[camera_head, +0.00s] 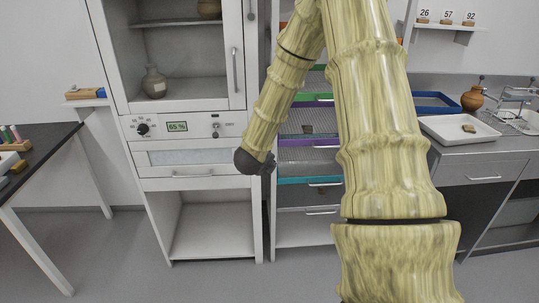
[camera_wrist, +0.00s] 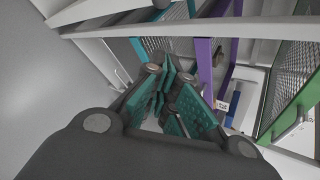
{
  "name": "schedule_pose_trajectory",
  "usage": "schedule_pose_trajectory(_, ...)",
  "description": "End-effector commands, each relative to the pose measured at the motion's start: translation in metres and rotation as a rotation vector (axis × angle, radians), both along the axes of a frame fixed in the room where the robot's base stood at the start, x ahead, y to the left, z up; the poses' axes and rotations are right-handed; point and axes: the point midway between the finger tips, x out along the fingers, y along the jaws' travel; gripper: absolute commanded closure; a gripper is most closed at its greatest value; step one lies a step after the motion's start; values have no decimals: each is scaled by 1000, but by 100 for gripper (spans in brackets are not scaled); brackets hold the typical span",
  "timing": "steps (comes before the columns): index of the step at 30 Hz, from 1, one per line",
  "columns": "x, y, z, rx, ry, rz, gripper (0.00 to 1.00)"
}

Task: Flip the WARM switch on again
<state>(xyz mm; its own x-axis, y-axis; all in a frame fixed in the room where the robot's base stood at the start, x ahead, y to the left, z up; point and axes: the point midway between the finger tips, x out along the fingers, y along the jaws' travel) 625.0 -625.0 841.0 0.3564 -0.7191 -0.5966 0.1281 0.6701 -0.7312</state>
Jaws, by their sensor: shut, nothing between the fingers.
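The small switch (camera_head: 216,128) sits on the right of the white cabinet's control panel (camera_head: 195,128). Its label is too small to read, and I cannot tell which way it is set. My gripper (camera_head: 268,168) is right of and below the switch, in front of the cabinet's right edge, mostly hidden behind my dark wrist. In the wrist view my gripper (camera_wrist: 176,103) has its teal-padded fingers together with nothing between them. The switch cannot be made out in the wrist view.
The panel also has a black dial (camera_head: 143,129) and a display (camera_head: 177,127) reading 65 %. Above is a chamber with a grey vase (camera_head: 154,82). Right of the cabinet stands a rack with green, purple (camera_head: 300,141) and teal (camera_head: 300,181) trays, close to my gripper.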

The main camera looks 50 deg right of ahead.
Motion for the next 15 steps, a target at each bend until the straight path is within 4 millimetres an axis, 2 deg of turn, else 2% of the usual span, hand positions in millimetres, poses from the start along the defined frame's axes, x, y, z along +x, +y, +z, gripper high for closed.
schedule_pose_trajectory(6,-6,14,13,3,0,2,100)
schedule_pose_trajectory(15,-7,19,17,2,1,3,100)
